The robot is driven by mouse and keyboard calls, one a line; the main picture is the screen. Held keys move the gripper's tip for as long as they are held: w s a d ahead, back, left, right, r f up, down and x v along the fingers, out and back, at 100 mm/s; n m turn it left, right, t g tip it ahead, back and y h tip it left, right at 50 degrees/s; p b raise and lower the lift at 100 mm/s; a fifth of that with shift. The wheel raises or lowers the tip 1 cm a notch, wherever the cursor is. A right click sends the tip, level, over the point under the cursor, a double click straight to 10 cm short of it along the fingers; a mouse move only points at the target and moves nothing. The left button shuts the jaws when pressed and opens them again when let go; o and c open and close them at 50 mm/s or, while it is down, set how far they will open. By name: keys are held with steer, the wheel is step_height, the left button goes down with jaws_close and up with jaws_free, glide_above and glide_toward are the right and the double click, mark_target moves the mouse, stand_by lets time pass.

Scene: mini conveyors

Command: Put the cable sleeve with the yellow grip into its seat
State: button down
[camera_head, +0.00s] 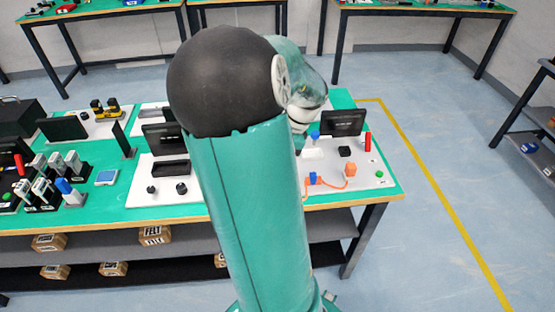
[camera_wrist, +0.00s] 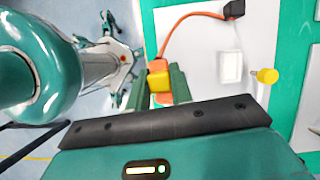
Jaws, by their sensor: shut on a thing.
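In the wrist view, my gripper (camera_wrist: 158,82) is shut on the cable sleeve with the yellow grip (camera_wrist: 158,81). The yellow grip sits between the two green fingers, with orange above and below it. An orange cable (camera_wrist: 190,17) curves from the sleeve up and right to a black block (camera_wrist: 234,9). A white square piece (camera_wrist: 231,67) lies to the right of the gripper, apart from it; I cannot tell whether it is the seat. In the head view my arm hides the gripper, and I cannot make out the held sleeve.
A yellow knob (camera_wrist: 267,76) stands right of the white piece, on the white board (camera_wrist: 205,45).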

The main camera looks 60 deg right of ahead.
steer(key=w+d, duration=0.9)
steer(key=d, duration=0.3)
stand_by(1.7)
steer(key=shift+f, duration=0.1)
steer(key=shift+f, duration=5)
steer(key=shift+f, duration=0.1)
steer(key=shift+f, duration=0.35)
steer(key=shift+f, duration=0.45)
steer(key=c, duration=1.2)
jaws_free()
steer(key=shift+c, duration=0.2)
